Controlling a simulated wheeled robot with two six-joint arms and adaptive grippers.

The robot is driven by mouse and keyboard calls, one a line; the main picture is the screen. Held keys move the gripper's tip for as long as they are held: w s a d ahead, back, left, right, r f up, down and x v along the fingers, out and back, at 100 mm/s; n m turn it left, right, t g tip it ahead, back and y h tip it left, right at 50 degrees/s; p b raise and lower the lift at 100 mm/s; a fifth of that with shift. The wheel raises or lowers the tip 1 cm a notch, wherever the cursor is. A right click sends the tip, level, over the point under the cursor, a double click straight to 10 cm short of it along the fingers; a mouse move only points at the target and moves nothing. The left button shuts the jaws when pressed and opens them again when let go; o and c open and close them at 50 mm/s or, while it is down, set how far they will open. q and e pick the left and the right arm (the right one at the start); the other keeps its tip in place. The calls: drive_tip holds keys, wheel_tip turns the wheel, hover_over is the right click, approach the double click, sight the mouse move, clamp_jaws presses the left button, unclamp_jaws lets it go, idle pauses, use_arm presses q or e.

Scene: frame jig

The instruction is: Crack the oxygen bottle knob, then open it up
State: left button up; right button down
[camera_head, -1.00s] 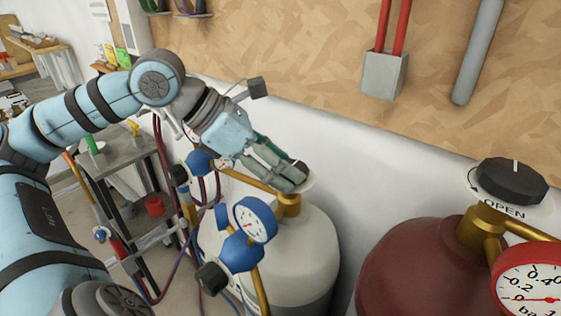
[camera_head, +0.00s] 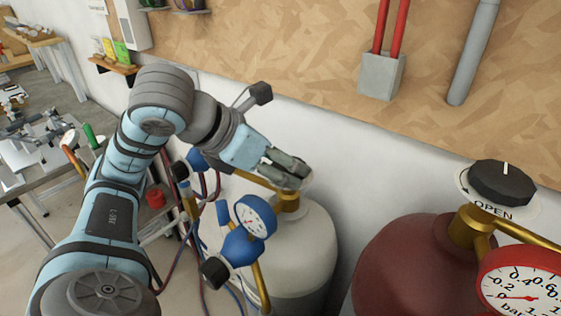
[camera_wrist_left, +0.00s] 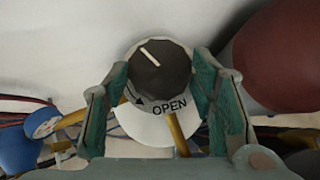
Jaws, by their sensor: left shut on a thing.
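The oxygen bottle (camera_head: 300,245) is pale grey-white, with a brass valve and a blue-rimmed gauge (camera_head: 254,216), and stands left of a dark red bottle. Its dark round knob (camera_wrist_left: 160,72) has a white line pointing to the upper left in the left wrist view. A white disc below the knob (camera_wrist_left: 158,125) reads OPEN, with an arrow beside the word. My left gripper (camera_head: 293,178) reaches the bottle's top from the left and is shut on the knob, one finger on each side. The fingers hide most of the knob in the head view. My right gripper is not in view.
The dark red bottle (camera_head: 410,265) at right has a similar black knob (camera_head: 502,183) and a red gauge (camera_head: 522,288). Hoses and a blue regulator (camera_head: 240,248) hang at the oxygen bottle's left front. The wall stands close behind. A grey table (camera_head: 50,150) is at far left.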

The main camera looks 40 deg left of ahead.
use_arm(q)
drive_tip(key=o, duration=1.1)
drive_tip(key=shift+o, duration=0.2)
drive_tip(key=v, duration=0.7)
drive_tip(key=shift+r, duration=0.2)
drive_tip(key=shift+s, duration=0.15)
